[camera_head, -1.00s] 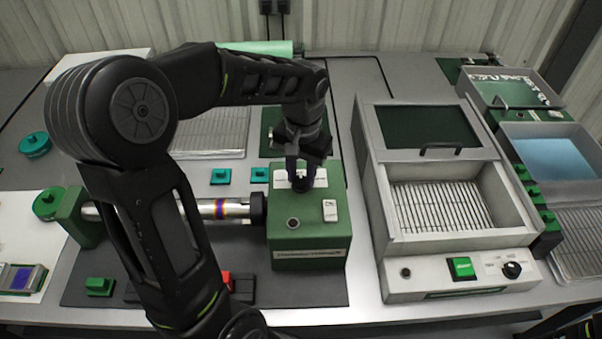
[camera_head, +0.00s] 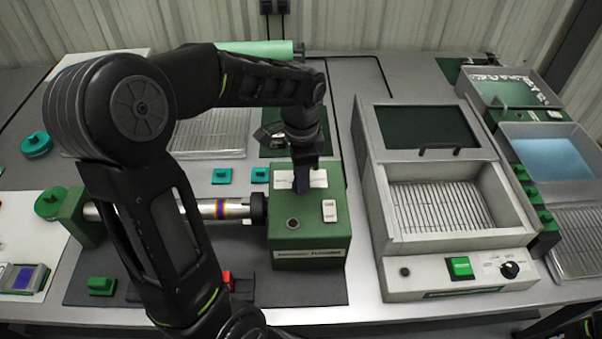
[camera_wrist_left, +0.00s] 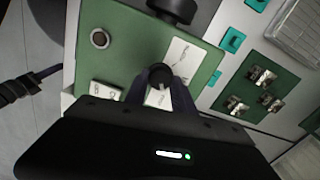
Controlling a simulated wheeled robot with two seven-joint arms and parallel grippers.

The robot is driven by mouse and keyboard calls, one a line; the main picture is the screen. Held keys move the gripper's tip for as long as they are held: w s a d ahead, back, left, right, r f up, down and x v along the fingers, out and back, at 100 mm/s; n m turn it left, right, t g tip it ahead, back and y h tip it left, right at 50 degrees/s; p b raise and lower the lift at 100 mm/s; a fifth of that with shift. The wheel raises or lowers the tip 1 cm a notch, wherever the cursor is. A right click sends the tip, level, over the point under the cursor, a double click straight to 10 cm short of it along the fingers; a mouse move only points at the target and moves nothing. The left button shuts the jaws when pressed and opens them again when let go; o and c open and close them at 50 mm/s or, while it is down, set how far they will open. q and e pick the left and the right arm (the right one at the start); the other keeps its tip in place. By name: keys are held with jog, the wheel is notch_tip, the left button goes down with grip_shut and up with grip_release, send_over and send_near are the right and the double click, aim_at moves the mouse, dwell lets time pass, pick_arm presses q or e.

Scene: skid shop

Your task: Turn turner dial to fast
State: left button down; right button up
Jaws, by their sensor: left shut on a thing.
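The turner is a green box (camera_head: 315,228) with a silver shaft (camera_head: 222,209) bearing coloured bands to its left. A black dial (camera_wrist_left: 160,75) sits on the box's top face, between white label plates, in the left wrist view. My left gripper (camera_head: 301,180) points down over the box's top and hides the dial in the head view. In the left wrist view its fingers (camera_wrist_left: 152,88) are shut around the dial. The label text is too small to read, so I cannot tell the dial's setting.
A white switch (camera_head: 329,210) and a round button (camera_head: 293,223) are on the box near the gripper. A grey oven-like unit (camera_head: 460,240) with its own green switch and black knob stands to the right. Teal clips (camera_head: 221,176) lie behind the shaft.

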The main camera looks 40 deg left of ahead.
pick_arm(q)
jog(key=shift+m, duration=0.6)
jog(key=c, duration=1.1)
grip_release()
jog(key=shift+o, duration=0.2)
jog(key=shift+r, duration=0.1)
notch_tip(320, 180, up, 8)
jog(key=shift+f, duration=0.15)
